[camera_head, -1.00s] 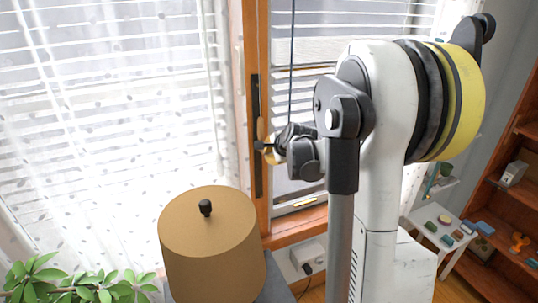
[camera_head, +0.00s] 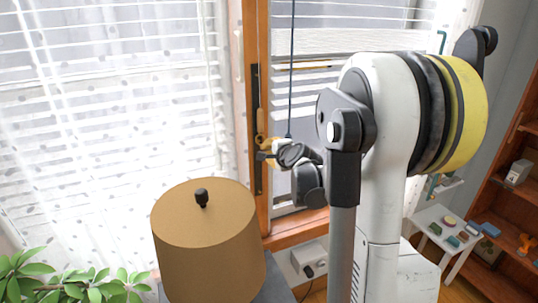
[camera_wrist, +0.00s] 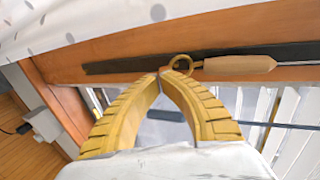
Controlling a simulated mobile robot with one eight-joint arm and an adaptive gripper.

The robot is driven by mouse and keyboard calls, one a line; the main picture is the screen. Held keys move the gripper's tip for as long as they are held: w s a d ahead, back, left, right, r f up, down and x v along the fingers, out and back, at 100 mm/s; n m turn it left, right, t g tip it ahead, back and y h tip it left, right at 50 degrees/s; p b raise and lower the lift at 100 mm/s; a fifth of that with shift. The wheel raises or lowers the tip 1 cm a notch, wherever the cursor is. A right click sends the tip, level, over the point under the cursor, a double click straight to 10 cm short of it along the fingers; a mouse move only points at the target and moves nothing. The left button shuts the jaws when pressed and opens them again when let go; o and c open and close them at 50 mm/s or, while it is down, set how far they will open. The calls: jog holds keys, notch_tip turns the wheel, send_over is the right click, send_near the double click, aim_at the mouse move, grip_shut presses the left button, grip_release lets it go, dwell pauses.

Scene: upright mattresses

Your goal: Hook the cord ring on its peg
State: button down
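My gripper's yellow fingers (camera_wrist: 164,73) meet at their tips in the wrist view. The small tan cord ring (camera_wrist: 181,63) is at these tips, and the fingers look shut on its near edge. A wooden pull (camera_wrist: 237,65) extends from the ring to the right. In the head view, the dark cord (camera_head: 291,70) hangs straight down to my gripper (camera_head: 268,148). A long black strip (camera_head: 256,105) is fixed upright on the wooden window frame; it also shows behind the ring in the wrist view (camera_wrist: 120,65). A small dark peg-like part (camera_head: 262,156) shows by the gripper. I cannot tell whether the ring touches it.
A tan drum-shaped lampshade (camera_head: 205,235) with a black knob stands left of and below the gripper. Leafy plants (camera_head: 75,285) are at the bottom left. A sheer dotted curtain (camera_head: 130,130) hangs at the left. A white table (camera_head: 440,235) and wooden shelf (camera_head: 500,225) stand at the right.

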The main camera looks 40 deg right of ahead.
jog(key=shift+w+d+f+t+b, duration=0.25)
jog(key=shift+w+f+t+b, duration=0.05)
jog(key=shift+w+f+b, duration=0.5)
jog(key=shift+s+r, duration=0.1)
jog(key=shift+r, duration=0.1)
jog(key=shift+r+p, duration=0.5)
jog(key=shift+r, duration=0.25)
jog(key=shift+f, duration=0.1)
